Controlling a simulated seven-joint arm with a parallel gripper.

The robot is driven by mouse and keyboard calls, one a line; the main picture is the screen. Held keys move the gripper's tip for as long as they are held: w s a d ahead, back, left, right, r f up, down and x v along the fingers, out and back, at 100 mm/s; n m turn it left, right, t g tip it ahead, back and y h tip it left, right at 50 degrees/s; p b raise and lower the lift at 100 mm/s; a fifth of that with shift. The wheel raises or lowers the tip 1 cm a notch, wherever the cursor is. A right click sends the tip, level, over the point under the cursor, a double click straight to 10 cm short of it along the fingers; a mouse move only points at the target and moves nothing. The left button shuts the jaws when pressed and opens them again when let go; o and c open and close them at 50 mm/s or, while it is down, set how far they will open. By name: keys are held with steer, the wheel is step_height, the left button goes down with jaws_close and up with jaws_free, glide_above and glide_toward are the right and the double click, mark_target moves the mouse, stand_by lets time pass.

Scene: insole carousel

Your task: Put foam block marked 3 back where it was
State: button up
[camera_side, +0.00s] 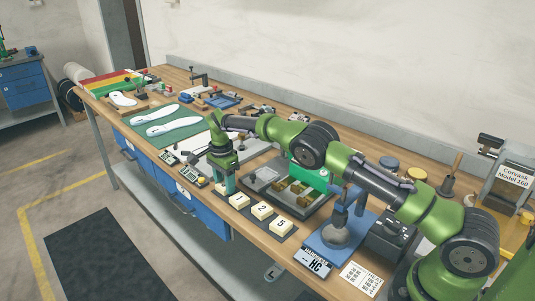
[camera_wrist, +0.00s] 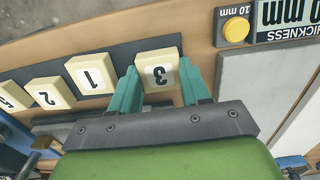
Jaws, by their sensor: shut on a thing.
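My gripper (camera_wrist: 158,85) is shut on the cream foam block marked 3 (camera_wrist: 158,66), with one teal finger on each side of it. The block is at the right end of the dark strip (camera_wrist: 112,56) in the wrist view; I cannot tell whether it touches the strip or is slightly raised. In the side view my gripper (camera_side: 227,184) points down at the left end of the block row, and block 3 is mostly hidden there. Block 1 (camera_wrist: 92,73) sits beside it, apart from the left finger.
Blocks 2 (camera_wrist: 48,93) and 5 (camera_wrist: 12,97) continue the row. A yellow button (camera_wrist: 235,30) and a thickness gauge display (camera_wrist: 285,20) are at the upper right of the wrist view. A dark tray machine (camera_side: 287,190) stands behind the row, and a blue press (camera_side: 338,232) to its right.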

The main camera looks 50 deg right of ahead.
steer(key=o, duration=1.1)
step_height(320, 180, up, 8)
steer(key=shift+f, duration=0.1)
step_height(320, 180, down, 7)
steer(key=shift+f, duration=0.2)
step_height(320, 180, up, 3)
steer(key=shift+r, duration=0.1)
steer(key=shift+s+r, duration=0.15)
steer(key=shift+s, duration=0.05)
